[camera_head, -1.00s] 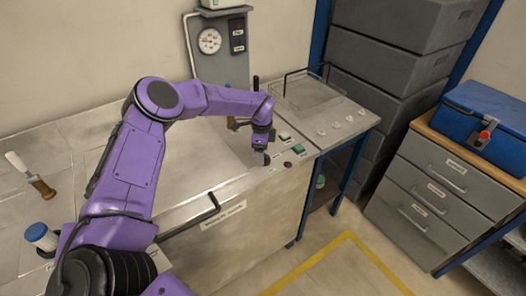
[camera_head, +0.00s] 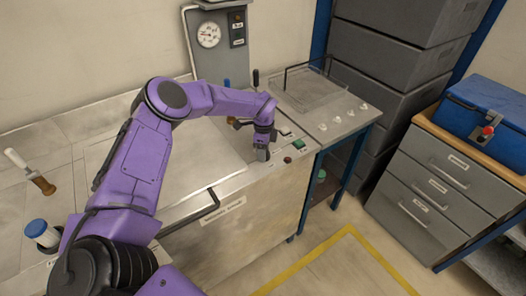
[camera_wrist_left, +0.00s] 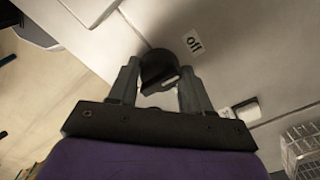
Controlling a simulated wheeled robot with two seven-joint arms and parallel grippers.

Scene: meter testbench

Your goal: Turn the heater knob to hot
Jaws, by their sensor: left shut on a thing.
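The dark round heater knob (camera_wrist_left: 158,66) shows between the two fingers of my left gripper (camera_wrist_left: 162,90) in the left wrist view, with a small "off" label (camera_wrist_left: 193,41) beside it on the panel. My left gripper is shut on the knob. In the head view my left gripper (camera_head: 262,154) points down at the front edge of the metal bench, and it hides the knob there. I cannot read the knob's pointer direction clearly. My right gripper is not in view.
A green button (camera_head: 299,144) and a dark red one (camera_head: 287,160) sit just right of the gripper. A black bar handle (camera_head: 195,212) projects from the bench front. White knobs (camera_head: 337,119) line the right unit. A gauge (camera_head: 208,34) stands behind.

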